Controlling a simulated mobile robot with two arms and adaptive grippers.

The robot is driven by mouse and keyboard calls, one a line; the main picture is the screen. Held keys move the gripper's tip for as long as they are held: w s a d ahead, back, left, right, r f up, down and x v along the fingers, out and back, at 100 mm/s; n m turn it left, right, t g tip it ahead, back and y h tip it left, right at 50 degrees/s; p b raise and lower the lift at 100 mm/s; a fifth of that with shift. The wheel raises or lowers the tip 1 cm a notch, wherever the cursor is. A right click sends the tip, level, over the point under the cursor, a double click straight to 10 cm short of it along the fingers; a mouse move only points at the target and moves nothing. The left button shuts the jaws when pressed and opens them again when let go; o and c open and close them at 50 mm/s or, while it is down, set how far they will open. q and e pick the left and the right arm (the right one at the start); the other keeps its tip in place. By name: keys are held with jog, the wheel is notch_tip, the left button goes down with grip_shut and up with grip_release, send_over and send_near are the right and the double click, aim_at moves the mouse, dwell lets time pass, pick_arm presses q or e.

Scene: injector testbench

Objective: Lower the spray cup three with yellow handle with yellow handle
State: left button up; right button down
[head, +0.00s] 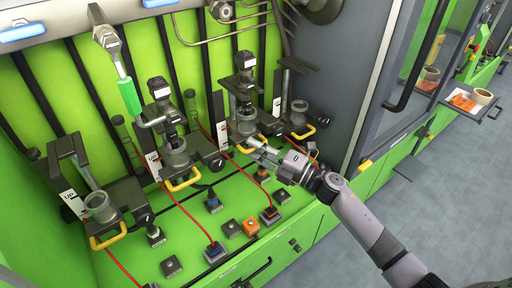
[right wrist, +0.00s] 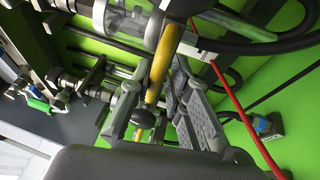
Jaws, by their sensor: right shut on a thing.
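Several grey spray cups with yellow handles stand in a row on the green bench in the head view. The third cup from the left (head: 246,121) sits under a dark injector clamp, and its yellow handle is largely covered by my gripper. My right gripper (head: 257,150) reaches in from the right and is shut on that handle. In the right wrist view the yellow handle (right wrist: 156,75) runs between the two fingers, with the clear cup (right wrist: 125,20) beyond it. My left gripper is not in view.
The first cup (head: 101,205), second cup (head: 178,157) and fourth cup (head: 298,113) stand on either side. Red cables and several switches (head: 251,227) cover the bench front. A grey cabinet door (head: 345,70) stands close on the right.

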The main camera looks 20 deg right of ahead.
jog(key=shift+r, duration=0.25)
notch_tip(320, 180, down, 6)
jog(key=b, duration=0.5)
jog(key=shift+f+b, duration=0.25)
jog(key=shift+b, duration=0.05)
jog(key=c, duration=1.7)
grip_release()
jog(key=shift+d, duration=0.1)
jog(key=shift+s, duration=0.1)
jog(key=v, duration=1.2)
